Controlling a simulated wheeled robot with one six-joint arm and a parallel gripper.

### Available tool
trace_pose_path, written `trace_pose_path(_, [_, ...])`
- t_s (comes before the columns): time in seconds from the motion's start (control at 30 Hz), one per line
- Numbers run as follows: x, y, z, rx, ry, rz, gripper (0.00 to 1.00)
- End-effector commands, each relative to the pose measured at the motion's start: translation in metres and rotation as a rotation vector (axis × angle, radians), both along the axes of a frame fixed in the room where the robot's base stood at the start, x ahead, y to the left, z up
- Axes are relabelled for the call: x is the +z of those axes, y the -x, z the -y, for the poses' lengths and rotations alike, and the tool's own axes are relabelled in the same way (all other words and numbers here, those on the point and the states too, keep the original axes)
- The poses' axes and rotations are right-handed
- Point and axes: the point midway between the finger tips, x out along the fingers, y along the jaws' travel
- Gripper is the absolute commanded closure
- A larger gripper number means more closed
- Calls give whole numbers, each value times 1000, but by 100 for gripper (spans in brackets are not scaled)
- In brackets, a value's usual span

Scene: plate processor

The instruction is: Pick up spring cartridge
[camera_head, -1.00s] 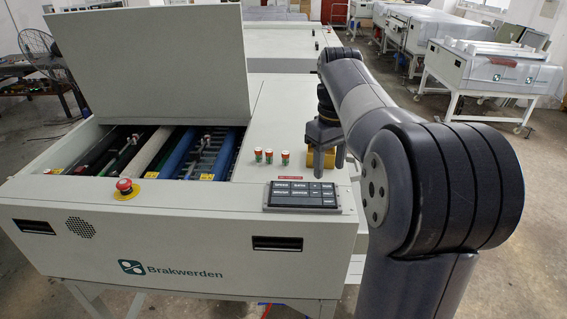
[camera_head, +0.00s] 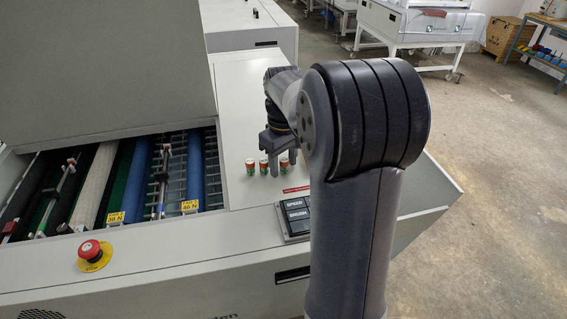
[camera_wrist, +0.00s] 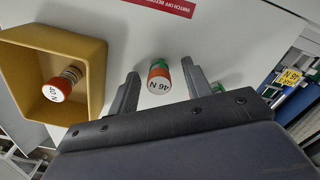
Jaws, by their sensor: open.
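A spring cartridge (camera_wrist: 159,76) with a green body, an orange band and a white end marked "46 N" lies between the fingertips of my gripper (camera_wrist: 160,70) in the wrist view. The fingers are apart, with space on both sides of it. A second cartridge (camera_wrist: 63,84), orange with a ribbed body and a white marked end, is in a yellow tray (camera_wrist: 95,58) to the left. In the head view, several small cartridges stand in a row (camera_head: 263,168) on the white top, by my gripper (camera_head: 281,151). The tray is hidden there behind my arm.
A black keypad (camera_head: 296,216) and a red label (camera_head: 297,190) are in front of the cartridges. The open roller bay (camera_head: 150,180) has yellow tags, one marked "46 N" (camera_head: 189,206). A red emergency button (camera_head: 90,250) stands on the front ledge.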

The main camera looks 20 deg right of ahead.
Motion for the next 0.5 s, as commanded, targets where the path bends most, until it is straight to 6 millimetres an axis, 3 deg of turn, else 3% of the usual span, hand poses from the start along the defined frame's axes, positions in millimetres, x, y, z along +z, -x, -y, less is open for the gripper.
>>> trace_pose_path(0.2, [-1, 0, 0, 0, 1, 1, 54])
trace_pose_path(0.5, [0, 0, 0, 0, 1, 1, 78])
